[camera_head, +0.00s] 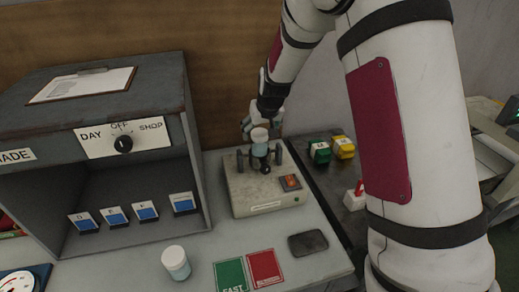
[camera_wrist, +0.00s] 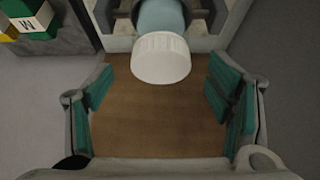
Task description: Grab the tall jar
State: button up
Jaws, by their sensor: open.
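A jar with a white lid (camera_head: 259,135) stands upright between two dark rollers on a grey machine; its lower part is partly hidden. In the wrist view, this jar's white lid (camera_wrist: 161,58) and pale blue body (camera_wrist: 160,16) show at the top centre. My gripper (camera_head: 262,122) is at the machine, close to the lid. In the wrist view, its teal-padded fingers (camera_wrist: 160,80) are spread wide, with the lid between and just beyond the tips. A second white-lidded jar (camera_head: 176,263) stands on the counter at front left. I cannot tell which jar is taller.
The grey machine (camera_head: 240,198) has a lit orange switch. A grey cabinet (camera_head: 195,150) stands left. Green and red cards (camera_head: 248,272) and a dark pad (camera_head: 308,244) lie in front. Green and yellow blocks (camera_head: 331,149) are at right. A wooden wall (camera_head: 200,60) is behind.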

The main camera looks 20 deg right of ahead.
jog(key=shift+p+x, duration=0.4)
jog(key=shift+x, duration=2.75)
jog(key=shift+s, duration=0.1)
jog(key=c, duration=1.4)
